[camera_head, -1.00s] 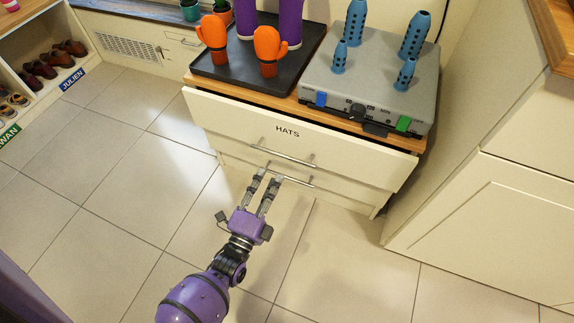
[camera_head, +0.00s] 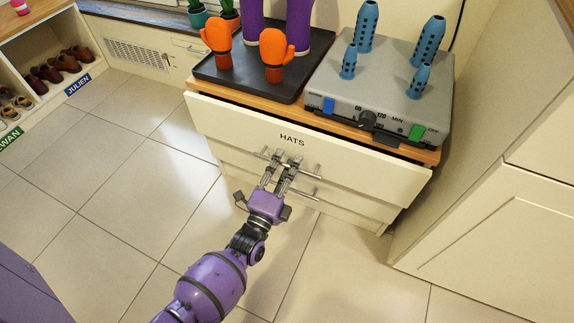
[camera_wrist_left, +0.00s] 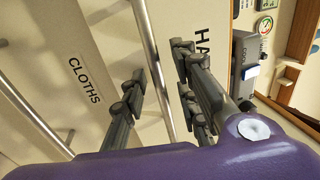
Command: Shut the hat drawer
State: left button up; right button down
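The cream hat drawer (camera_head: 365,165), labelled HATS, is the top drawer of the cabinet. Its front stands out from the cabinet, with a dark gap under the wooden top, so it is partly open. My left gripper (camera_head: 282,160) is open in front of this drawer, at its metal bar handle (camera_head: 308,172). In the left wrist view, the handle (camera_wrist_left: 150,55) runs between the spread fingers of the gripper (camera_wrist_left: 158,75). I cannot tell whether they touch the bar. My right gripper is not in view.
A lower drawer labelled CLOTHS (camera_wrist_left: 85,80) has its own bar handle. On the cabinet top are a black tray (camera_head: 240,83) with orange and purple stands, and a grey device (camera_head: 350,92) with blue perforated posts. Tiled floor (camera_head: 130,195) is clear at the left.

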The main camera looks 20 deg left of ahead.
aim_at(292, 155)
pick_arm(q)
grip_shut()
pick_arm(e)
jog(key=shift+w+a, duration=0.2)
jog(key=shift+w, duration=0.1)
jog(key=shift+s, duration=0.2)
pick_arm(q)
jog(key=w, duration=0.3)
jog(key=shift+w+b, duration=0.1)
jog(key=shift+b, duration=0.2)
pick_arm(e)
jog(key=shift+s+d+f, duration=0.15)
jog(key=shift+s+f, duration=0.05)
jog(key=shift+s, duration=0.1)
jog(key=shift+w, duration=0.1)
